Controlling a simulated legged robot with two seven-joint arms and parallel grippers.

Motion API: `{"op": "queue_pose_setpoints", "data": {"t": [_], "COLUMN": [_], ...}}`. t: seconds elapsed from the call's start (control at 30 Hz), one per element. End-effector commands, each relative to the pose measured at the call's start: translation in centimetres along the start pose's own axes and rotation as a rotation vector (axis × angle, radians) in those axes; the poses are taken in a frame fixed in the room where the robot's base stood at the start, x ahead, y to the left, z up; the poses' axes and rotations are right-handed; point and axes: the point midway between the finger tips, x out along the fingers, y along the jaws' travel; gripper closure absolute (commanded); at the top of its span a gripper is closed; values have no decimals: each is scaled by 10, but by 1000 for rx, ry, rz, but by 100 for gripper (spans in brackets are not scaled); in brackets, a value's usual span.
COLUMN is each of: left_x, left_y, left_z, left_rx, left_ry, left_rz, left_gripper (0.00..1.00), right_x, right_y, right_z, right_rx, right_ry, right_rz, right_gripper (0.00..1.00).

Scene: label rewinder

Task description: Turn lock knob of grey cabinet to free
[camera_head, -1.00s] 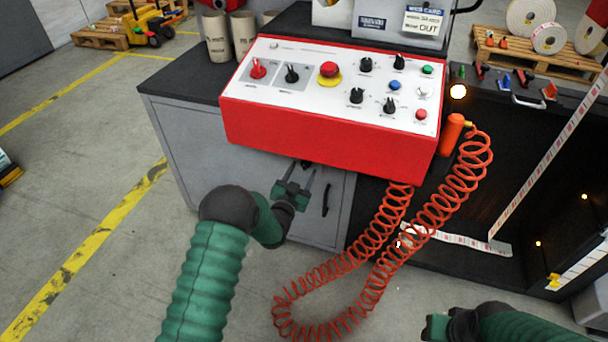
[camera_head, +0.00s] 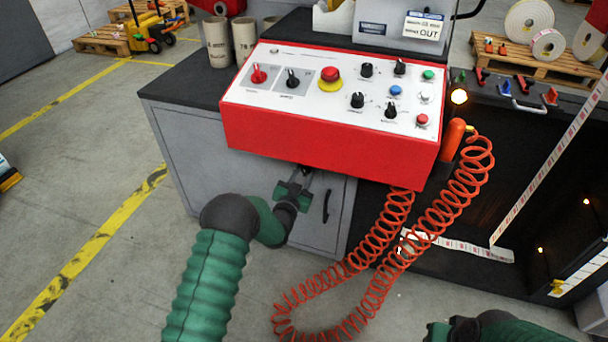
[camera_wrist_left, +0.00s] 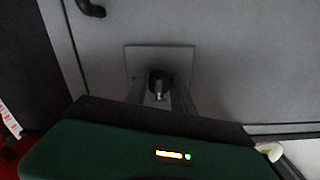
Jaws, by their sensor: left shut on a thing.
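The grey cabinet (camera_head: 195,150) stands under the red control box, with a black door handle (camera_head: 327,205) on its front. My left gripper (camera_head: 305,176) reaches up to the cabinet front, just below the box's lower edge. In the left wrist view, the lock knob (camera_wrist_left: 159,84) is a small dark knob with a metal centre on a square grey plate (camera_wrist_left: 145,58). The fingers of my left gripper (camera_wrist_left: 158,95) are shut on the knob from both sides. The knob's marking cannot be read. My right gripper (camera_head: 438,332) is partly in view at the bottom edge, and its jaws cannot be made out.
The red control box (camera_head: 320,145) overhangs the cabinet door closely above my left gripper. A coiled orange cable (camera_head: 385,255) hangs to the right of it. Cardboard tubes (camera_head: 230,40) stand on the dark top.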

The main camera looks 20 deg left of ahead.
Motion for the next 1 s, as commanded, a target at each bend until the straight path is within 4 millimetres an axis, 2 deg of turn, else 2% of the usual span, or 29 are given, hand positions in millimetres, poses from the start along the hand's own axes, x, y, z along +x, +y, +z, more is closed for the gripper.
{"op": "queue_pose_setpoints", "data": {"t": [0.37,1.0], "left_x": [0,0], "left_y": [0,0], "left_z": [0,-1], "left_rx": [107,677], "left_ry": [0,0], "left_rz": [2,5], "left_gripper": [100,100], "right_x": [-2,-10], "right_y": [0,0], "right_z": [0,-2], "right_rx": [0,0], "right_ry": [0,0], "right_rz": [0,0], "right_gripper": [64,64]}}
